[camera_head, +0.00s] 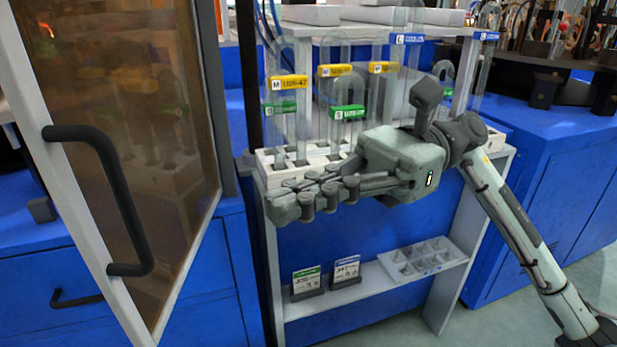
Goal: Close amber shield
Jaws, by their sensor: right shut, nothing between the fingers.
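The amber shield (150,190) is a tinted, see-through panel in a pale frame at the left. It stands swung open toward me, at an angle. Its dark bar handle (119,205) is on the side facing me. My right gripper (292,203) is to the right of the shield, in front of the white rack, with its fingers shut and pointing left. It is empty and apart from the shield and handle. My left gripper is not in view.
A white rack (270,166) holds clear U-shaped tubes with yellow and green labels behind my right gripper. A lower shelf (330,303) carries two small cards and a white tray (388,262). Blue cabinets (535,160) stand at the right, with cluttered equipment on top.

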